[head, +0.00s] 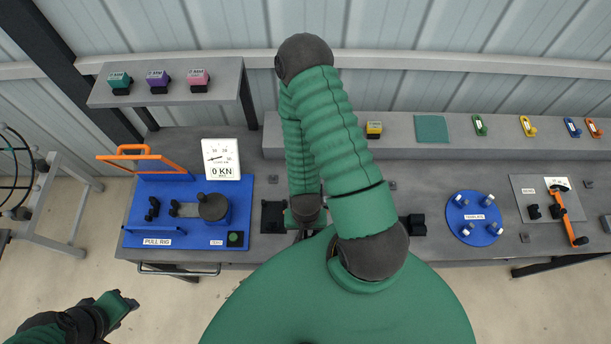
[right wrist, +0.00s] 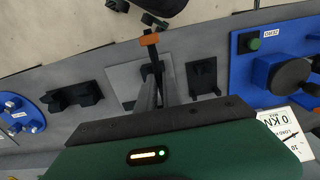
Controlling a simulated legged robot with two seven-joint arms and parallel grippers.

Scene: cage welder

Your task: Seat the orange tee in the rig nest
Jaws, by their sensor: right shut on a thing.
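My right gripper (right wrist: 152,52) is shut on a small orange piece, the orange tee (right wrist: 150,39), which shows at the fingertips in the right wrist view. It is above the bench's front part. In the head view my right arm covers most of this gripper and the tee does not show. The blue pull rig (head: 138,216) stands to the left of it, with black posts and a dark round part; it also shows at the right wrist view's right edge (right wrist: 244,70). I cannot tell which part is the nest. My left gripper (head: 120,304) is low at left, off the bench; its jaws are unclear.
A black bracket (head: 273,215) lies right of the rig. A black block (head: 413,225), a round blue plate (head: 474,237) with pegs and an orange lever (head: 567,220) are farther right. An orange handle (head: 137,157) and a gauge (head: 221,160) rise at the rig's back.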

